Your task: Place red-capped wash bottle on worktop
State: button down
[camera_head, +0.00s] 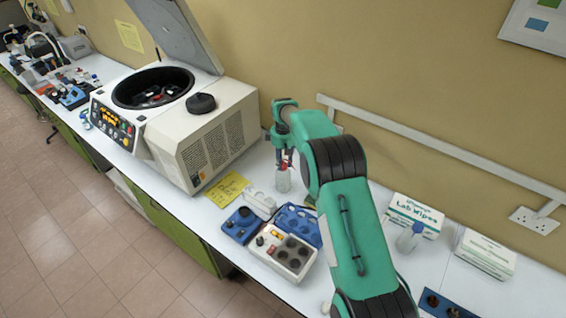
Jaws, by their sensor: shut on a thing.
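The red-capped wash bottle (283,181) is a small clear bottle with red at its top, seen just left of my arm. My gripper (284,160) is above it and shut on it around the top. The bottle looks upright. Its base is at or just above the white worktop (378,202); I cannot tell whether it touches. My green arm hides part of the worktop to the right of the bottle.
A large centrifuge (215,135) with its lid raised stands to the left. A yellow note (227,190), a blue case (242,225) and a beige heater block (284,252) lie in front. Lab wipes boxes (415,212) and another bottle (409,238) stand to the right.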

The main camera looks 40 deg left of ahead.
jog(key=c, duration=1.3)
grip_release()
jog(key=shift+f, duration=0.1)
notch_tip(320, 180, up, 12)
jog(key=shift+r+b, duration=0.2)
jog(key=shift+b, duration=0.65)
